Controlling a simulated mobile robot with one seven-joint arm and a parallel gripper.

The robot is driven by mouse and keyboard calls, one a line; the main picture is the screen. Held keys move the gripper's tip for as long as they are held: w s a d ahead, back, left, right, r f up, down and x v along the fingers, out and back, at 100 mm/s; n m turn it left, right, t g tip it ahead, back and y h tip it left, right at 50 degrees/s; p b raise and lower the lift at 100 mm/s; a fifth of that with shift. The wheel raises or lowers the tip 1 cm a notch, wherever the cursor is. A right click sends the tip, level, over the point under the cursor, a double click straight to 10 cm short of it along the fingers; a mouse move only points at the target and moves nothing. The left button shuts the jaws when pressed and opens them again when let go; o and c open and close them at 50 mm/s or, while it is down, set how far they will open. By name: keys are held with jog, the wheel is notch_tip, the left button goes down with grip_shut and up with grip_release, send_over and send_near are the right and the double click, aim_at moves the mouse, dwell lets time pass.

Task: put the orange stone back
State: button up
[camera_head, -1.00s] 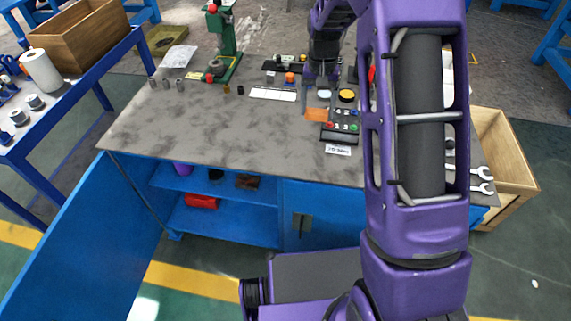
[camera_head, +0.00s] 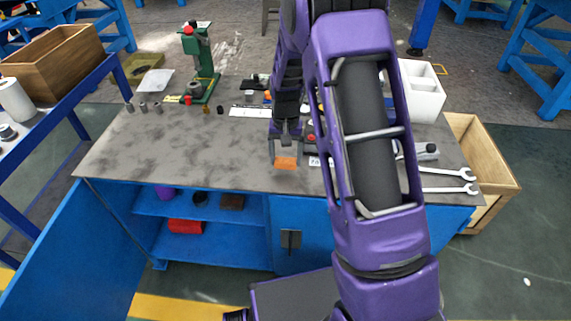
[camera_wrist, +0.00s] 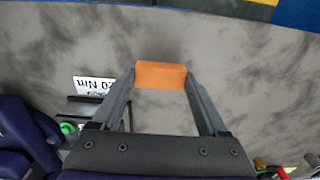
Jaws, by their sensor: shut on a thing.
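The orange stone (camera_head: 286,162) is a small flat-sided orange block. My gripper (camera_head: 285,157) is shut on it, one finger at each end, above the front middle of the grey workbench top (camera_head: 190,155). In the wrist view the stone (camera_wrist: 161,75) spans the two fingertips, with bare grey bench surface behind it. I cannot tell how high it hangs above the bench.
Below the bench top is a blue cabinet with an open door (camera_head: 75,245) and shelves holding a red can (camera_head: 186,227) and a brown block (camera_head: 232,202). A green press (camera_head: 200,65), white divided box (camera_head: 420,90) and wrenches (camera_head: 450,189) are on the bench. Its left front is clear.

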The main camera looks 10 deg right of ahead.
aim_at(286, 160)
jog(key=shift+f, duration=1.15)
jog(key=shift+f, duration=0.2)
jog(key=o, duration=1.2)
jog(key=shift+r, duration=0.1)
notch_tip(286, 160, up, 12)
jog(key=p, duration=0.1)
jog(key=shift+p, duration=0.4)
jog(key=shift+r, duration=0.1)
